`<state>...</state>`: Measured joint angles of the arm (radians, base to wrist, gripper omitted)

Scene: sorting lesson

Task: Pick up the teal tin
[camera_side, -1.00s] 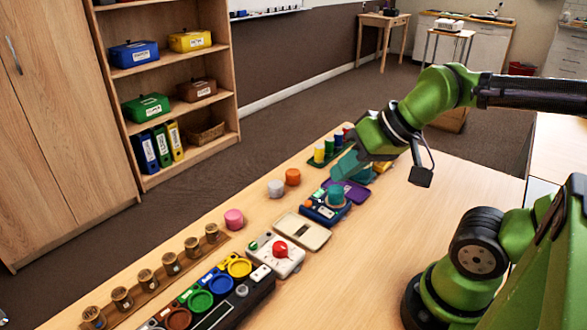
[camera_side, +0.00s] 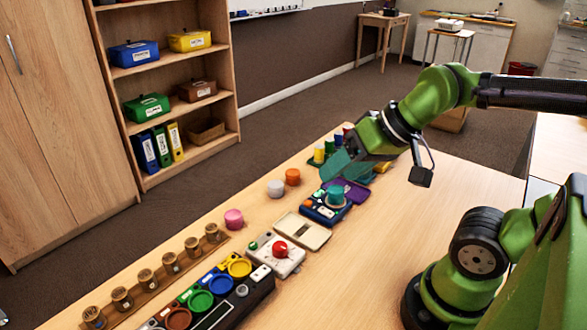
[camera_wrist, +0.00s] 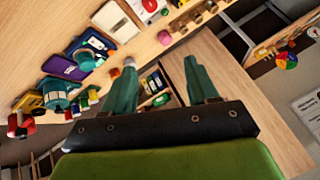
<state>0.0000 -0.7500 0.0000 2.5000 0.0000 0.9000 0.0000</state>
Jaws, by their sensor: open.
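The teal tin (camera_side: 336,193) stands upright on a small dark blue device (camera_side: 318,210) near the middle of the table in the side view. It also shows in the wrist view at left, teal on a blue base (camera_wrist: 84,60). My gripper (camera_side: 338,167) has teal fingers and hangs above and behind the tin, apart from it. In the wrist view the fingers of my gripper (camera_wrist: 160,64) are spread with nothing between them. A purple tray (camera_side: 358,191) lies beside the blue device, under the gripper.
A pale lid (camera_side: 303,231) and a white box with a red knob (camera_side: 288,264) lie nearer.

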